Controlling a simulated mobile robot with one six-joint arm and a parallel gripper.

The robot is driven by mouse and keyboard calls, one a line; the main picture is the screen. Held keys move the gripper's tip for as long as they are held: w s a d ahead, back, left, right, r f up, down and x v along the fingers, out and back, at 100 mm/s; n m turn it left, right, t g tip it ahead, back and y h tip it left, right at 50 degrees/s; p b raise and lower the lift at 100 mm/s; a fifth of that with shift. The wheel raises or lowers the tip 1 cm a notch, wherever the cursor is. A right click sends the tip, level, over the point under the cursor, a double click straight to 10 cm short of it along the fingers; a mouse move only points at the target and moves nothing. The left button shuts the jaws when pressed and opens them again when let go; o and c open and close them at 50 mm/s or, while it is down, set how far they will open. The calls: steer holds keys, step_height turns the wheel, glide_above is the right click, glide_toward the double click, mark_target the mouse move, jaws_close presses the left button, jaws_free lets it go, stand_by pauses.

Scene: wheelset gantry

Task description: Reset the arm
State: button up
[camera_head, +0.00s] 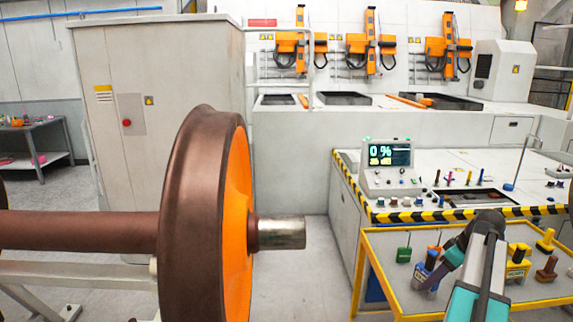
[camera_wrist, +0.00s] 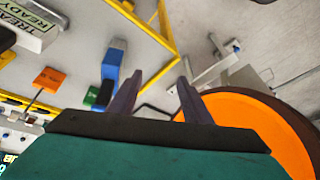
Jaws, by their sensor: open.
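My gripper (camera_wrist: 158,88) shows in the wrist view with its two dark purple fingers apart and nothing between them. In the head view my teal and grey arm (camera_head: 478,280) reaches in from the lower right and bends down to the left. My gripper (camera_head: 424,274) hangs over the left part of the yellow-framed tool table (camera_head: 385,262). A blue tool (camera_wrist: 113,60) stands just left of the fingers in the wrist view. Whether they touch it, I cannot tell.
A brown wheel (camera_head: 190,215) with an orange face and a steel axle stub (camera_head: 282,233) stands left of the table. A green tool (camera_head: 403,254), a yellow tool (camera_head: 545,241) and a brown tool (camera_head: 546,270) stand on the table. A control box (camera_head: 390,180) reads 0 %.

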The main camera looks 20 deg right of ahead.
steer(key=w+a+f+n+g+y+b, duration=0.1)
steer(key=w+a+f+n+g, duration=0.15)
steer(key=a+f, duration=1.35)
steer(key=w+a+f+n+g+y+b, duration=0.1)
steer(key=w+a+f+n+g+y, duration=0.15)
steer(key=a+f, duration=1.4)
steer(key=s+a+f+g+h, duration=0.1)
steer(key=s+a+f+g, duration=0.1)
steer(key=s+a+f, duration=0.5)
steer(key=s+a+f+g+h, duration=0.15)
steer(key=s+a+f, duration=0.25)
steer(key=a, duration=0.6)
steer(key=s+f+m+h, duration=0.1)
steer(key=s+f+m, duration=0.2)
steer(key=s, duration=0.3)
steer(key=s+a+f+m+g+h+b, duration=0.1)
steer(key=s+f+m+h, duration=0.1)
steer(key=s+f+m, duration=0.2)
steer(key=shift+s+a+f+m, duration=0.2)
steer(key=shift+s+m, duration=0.1)
steer(key=shift+s, duration=0.95)
